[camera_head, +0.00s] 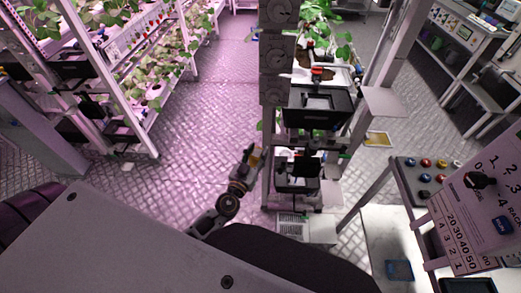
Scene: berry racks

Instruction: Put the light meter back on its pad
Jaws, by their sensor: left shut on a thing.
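My left gripper (250,160) reaches up from the lower middle, just left of the grey rack post. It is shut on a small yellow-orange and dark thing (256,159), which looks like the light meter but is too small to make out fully. The gripper is level with the rack's lower shelf in the picture; whether it touches the post cannot be told. I cannot pick out the light meter's pad with certainty. My right gripper is not in view.
A rack with a black crate (318,119) and a lower black bin (298,188) stands right of the gripper. Planted racks (150,95) line the left. A panel of coloured knobs (427,170) and a number board (478,215) are at right. The floor (200,130) between is clear.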

